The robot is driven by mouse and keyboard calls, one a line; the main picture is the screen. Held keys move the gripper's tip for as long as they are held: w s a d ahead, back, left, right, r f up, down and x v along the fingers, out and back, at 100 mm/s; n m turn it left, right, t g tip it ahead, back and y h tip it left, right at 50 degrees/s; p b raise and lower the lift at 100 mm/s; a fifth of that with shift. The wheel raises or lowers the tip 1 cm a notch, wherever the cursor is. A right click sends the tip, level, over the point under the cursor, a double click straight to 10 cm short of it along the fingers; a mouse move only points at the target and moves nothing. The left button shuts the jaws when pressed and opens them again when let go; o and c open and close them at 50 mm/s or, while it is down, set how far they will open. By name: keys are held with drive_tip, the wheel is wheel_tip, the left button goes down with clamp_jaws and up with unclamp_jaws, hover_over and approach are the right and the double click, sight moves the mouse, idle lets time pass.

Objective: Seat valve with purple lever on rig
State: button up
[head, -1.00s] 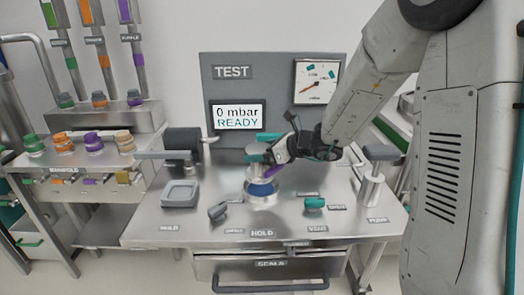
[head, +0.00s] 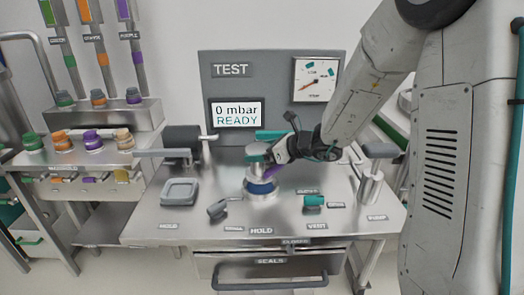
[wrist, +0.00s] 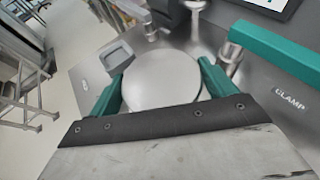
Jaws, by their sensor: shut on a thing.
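My gripper (head: 268,153) is shut on the valve (head: 266,164), a silver cylinder, over the round rig holder (head: 262,195) behind the HOLD label. A blue band (head: 262,187) lies between the valve and the holder's silver ring. I cannot tell whether the valve rests fully down. In the wrist view, the valve's round grey top (wrist: 162,80) sits between my two teal fingers (wrist: 160,88).
A teal clamp bar (wrist: 275,45) stands close right of the gripper in the wrist view. A grey square tray (head: 180,192) lies left on the bench. A grey handle (head: 217,209) and a teal vent handle (head: 313,201) flank the holder. Other valves (head: 92,140) stand on the left rack.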

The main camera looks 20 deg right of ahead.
drive_tip(key=shift+f, duration=1.95)
idle(0.9)
drive_tip(key=o, duration=1.6)
drive_tip(key=shift+f, duration=0.1)
drive_tip(key=shift+c, duration=0.2)
drive_tip(key=shift+r, duration=4.55)
